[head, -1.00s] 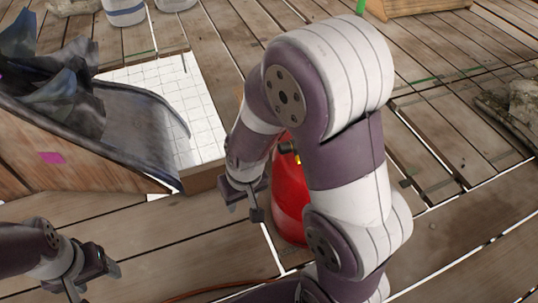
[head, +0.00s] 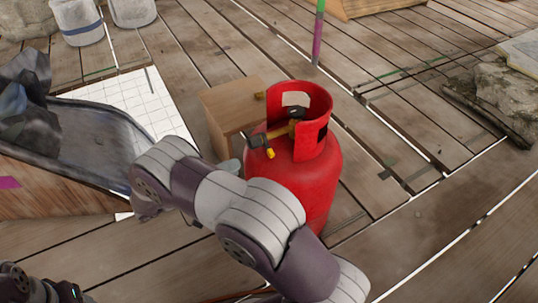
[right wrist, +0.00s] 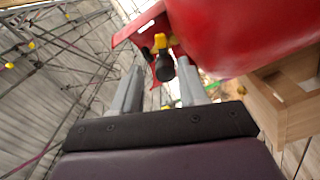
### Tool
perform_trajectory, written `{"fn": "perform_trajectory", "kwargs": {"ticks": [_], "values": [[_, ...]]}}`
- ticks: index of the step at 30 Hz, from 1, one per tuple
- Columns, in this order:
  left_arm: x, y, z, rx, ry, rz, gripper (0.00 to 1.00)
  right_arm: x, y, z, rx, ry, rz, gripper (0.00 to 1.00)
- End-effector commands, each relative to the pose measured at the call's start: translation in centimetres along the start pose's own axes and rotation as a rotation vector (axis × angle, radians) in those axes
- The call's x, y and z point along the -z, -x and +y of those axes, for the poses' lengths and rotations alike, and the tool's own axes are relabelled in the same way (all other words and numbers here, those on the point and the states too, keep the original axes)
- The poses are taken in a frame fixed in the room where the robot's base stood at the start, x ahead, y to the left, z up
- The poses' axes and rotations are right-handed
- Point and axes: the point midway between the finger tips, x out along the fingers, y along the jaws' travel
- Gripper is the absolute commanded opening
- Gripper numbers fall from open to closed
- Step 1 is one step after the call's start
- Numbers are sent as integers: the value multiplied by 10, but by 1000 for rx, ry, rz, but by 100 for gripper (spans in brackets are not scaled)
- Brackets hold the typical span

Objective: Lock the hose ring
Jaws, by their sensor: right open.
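A red gas cylinder (head: 318,180) stands upright on the deck in the head view, with a red collar around its valve. On the valve's left side is a black fitting (head: 258,141) with a yellow tip (head: 270,154); I cannot tell which part is the hose ring. In the right wrist view, a black knob (right wrist: 165,68) with a yellow part (right wrist: 160,42) shows just beyond and between the fingers of my open, empty right gripper (right wrist: 160,92). My arm mostly hides this gripper in the head view. My left gripper (head: 72,293) is partly cut off at bottom left.
A wooden box (head: 222,112) stands close behind the cylinder. A white tiled board (head: 150,105) and a dark chute (head: 90,140) lie to the left. A coloured pole (head: 318,35) stands behind. The deck right of the cylinder is largely clear.

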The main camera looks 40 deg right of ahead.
Motion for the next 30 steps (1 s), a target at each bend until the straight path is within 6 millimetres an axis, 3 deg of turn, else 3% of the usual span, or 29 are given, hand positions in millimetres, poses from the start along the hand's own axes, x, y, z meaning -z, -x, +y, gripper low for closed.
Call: {"fn": "perform_trajectory", "kwargs": {"ticks": [6,12,18,25,26,29,30], "values": [[-4,-34,0,0,0,-1,64,-3,-55,-8,1,-5,-4,43],[-7,-55,0,0,0,-1,64,-2,-98,-6,2,-6,-1,43],[-7,-61,0,0,0,-1,64,0,-116,-2,4,-6,2,43],[-7,-60,0,0,0,-1,64,1,-117,-1,4,-6,3,43],[-7,-60,0,0,0,-1,64,1,-117,-1,4,-6,3,36],[-7,-60,0,0,0,-1,64,1,-117,-1,4,-6,3,4],[-7,-60,0,0,0,-1,64,1,-117,-1,4,-6,3,0]]}}
